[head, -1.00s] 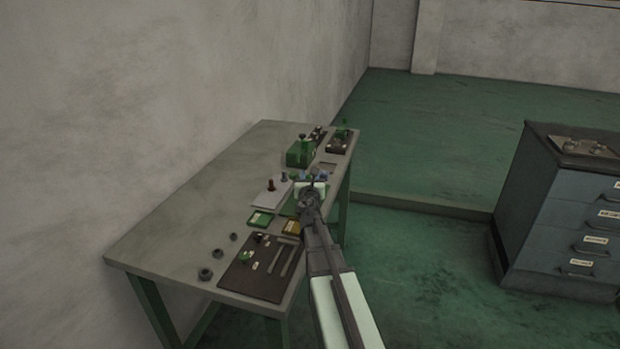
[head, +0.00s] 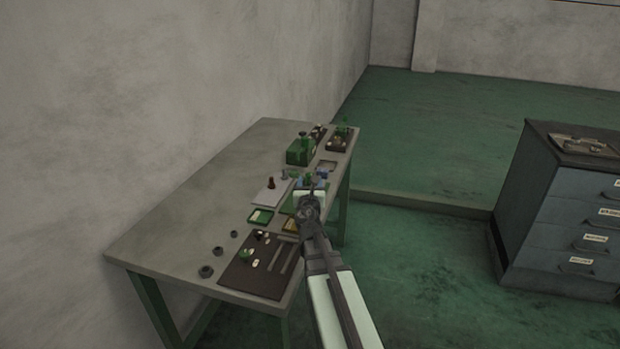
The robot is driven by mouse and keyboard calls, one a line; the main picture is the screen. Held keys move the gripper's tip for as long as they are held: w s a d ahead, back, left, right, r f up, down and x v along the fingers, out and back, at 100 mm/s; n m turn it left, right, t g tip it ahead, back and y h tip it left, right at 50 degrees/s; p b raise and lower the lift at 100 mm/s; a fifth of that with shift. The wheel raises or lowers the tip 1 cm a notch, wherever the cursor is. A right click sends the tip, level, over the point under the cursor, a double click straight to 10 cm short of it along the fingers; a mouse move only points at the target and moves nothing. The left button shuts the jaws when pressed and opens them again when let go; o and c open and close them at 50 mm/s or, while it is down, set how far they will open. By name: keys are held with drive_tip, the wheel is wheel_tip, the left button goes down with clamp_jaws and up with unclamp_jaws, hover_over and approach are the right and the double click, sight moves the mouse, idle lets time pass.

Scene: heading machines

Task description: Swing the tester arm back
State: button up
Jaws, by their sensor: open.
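My gripper (head: 309,196) is over the right edge of the workbench (head: 190,205), near its middle, seen from behind. Its jaws are small and partly hidden by the wrist; they look apart, with nothing visible in them. Just beyond it is a cluster of small green and blue parts (head: 308,177), partly covered by my gripper; I cannot tell whether they touch. A green block-shaped device (head: 300,151) with a knob on top stands farther back. A dark-based device with a green upright (head: 342,136) stands at the far right corner. I cannot tell which one carries the tester arm.
A pale plate (head: 266,194) with a brown knobbed piece, a green tray (head: 260,216) and a yellowish tray (head: 291,225) lie near my gripper. The bench's left side is clear.

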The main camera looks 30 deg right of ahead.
drive_tip(key=v, duration=0.6)
